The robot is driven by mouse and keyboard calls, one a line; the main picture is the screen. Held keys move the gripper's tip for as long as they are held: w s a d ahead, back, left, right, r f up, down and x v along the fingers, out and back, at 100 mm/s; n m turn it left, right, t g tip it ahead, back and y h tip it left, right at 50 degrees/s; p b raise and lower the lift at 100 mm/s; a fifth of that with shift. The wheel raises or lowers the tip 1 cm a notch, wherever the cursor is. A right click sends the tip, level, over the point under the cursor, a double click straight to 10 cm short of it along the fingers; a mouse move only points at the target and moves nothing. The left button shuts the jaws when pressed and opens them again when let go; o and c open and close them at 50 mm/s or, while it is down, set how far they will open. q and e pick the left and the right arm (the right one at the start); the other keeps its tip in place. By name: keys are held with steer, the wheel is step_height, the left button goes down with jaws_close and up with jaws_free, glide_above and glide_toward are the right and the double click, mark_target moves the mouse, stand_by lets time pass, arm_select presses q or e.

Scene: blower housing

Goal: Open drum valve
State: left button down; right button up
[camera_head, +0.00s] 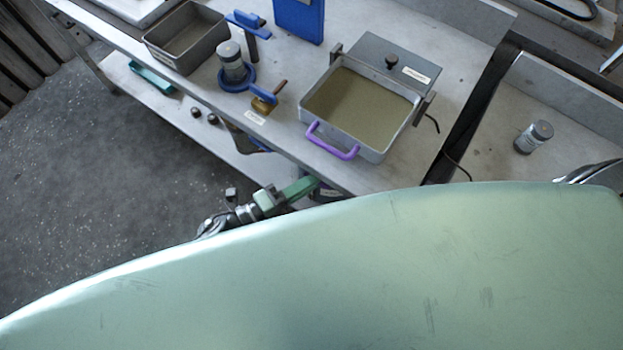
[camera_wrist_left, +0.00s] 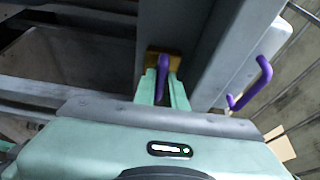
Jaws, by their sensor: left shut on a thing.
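My left gripper (camera_head: 308,184) reaches in at the front edge of the bench in the head view, partly hidden behind a large pale green surface. In the left wrist view the two green fingers of the gripper (camera_wrist_left: 161,80) stand on either side of a purple lever (camera_wrist_left: 162,64) and are shut on it. A brass-coloured valve body (camera_wrist_left: 177,62) shows just behind the lever, next to a grey upright face. The drum valve cannot be made out in the head view. My right gripper is not in view.
A grey basin (camera_head: 357,103) with a purple handle (camera_head: 331,143) sits on the bench close above the gripper; a purple handle (camera_wrist_left: 254,84) also shows in the left wrist view. A blue-handled brass valve (camera_head: 264,97), a grey bin (camera_head: 187,36) and a jar (camera_head: 534,136) stand around.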

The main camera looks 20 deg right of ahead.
arm_select(q)
steer(key=n+t+b, duration=0.2)
steer(key=n, duration=0.4)
steer(key=n+t+b, duration=0.3)
steer(key=n, duration=0.3)
steer(key=n+t+h+b, duration=0.1)
steer(key=n+t+b, duration=0.2)
steer(key=n, duration=0.4)
steer(key=shift+s+d+f, duration=0.15)
steer(key=shift+s+f, duration=0.05)
steer(key=shift+f, duration=0.2)
steer(key=shift+n, duration=0.4)
steer(key=c, duration=1.5)
jaws_free()
steer(key=shift+o, duration=0.2)
